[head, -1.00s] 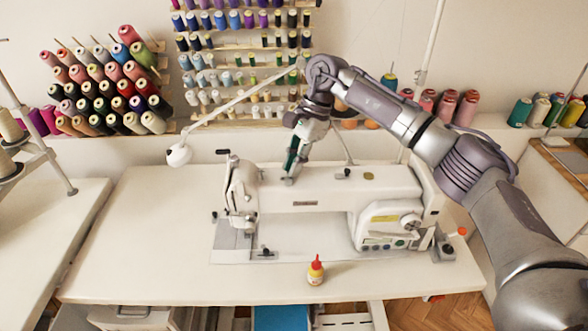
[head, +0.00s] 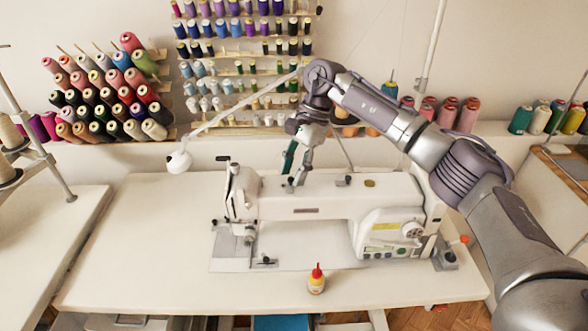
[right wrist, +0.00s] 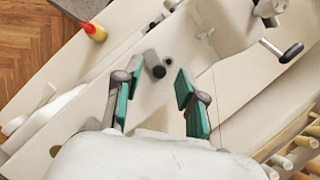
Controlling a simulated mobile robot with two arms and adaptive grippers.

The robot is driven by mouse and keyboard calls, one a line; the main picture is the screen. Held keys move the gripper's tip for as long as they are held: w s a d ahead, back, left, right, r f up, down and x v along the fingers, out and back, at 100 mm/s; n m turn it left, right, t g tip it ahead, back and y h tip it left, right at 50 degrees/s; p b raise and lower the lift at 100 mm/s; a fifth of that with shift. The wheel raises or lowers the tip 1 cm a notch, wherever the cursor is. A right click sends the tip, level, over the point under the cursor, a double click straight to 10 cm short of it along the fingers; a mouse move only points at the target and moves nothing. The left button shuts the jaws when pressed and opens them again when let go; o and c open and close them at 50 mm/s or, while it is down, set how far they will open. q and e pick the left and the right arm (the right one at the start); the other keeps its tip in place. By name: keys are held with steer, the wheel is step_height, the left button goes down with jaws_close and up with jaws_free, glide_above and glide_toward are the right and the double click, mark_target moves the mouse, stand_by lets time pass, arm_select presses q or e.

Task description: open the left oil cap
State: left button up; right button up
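The white sewing machine (head: 320,200) stands on the table. The left oil cap shows in the right wrist view as a small black round knob (right wrist: 158,71), with a dark round spot and a grey piece beside it; I cannot tell whether it is open. My right gripper (head: 294,178) points down close over the left part of the machine's top. In the right wrist view its green-padded fingers (right wrist: 158,82) are apart, with the cap between and slightly beyond the tips. Nothing is held. Another dark cap (head: 343,180) sits farther right on top. My left gripper is out of view.
A yellow oil bottle with a red tip (head: 316,280) stands in front of the machine. A white lamp (head: 180,161) on a thin arm reaches over the back left. Thread racks (head: 105,92) line the wall. The table's left part (head: 150,230) is clear.

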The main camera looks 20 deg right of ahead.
steer(key=shift+r, duration=0.1)
steer(key=v, duration=1.2)
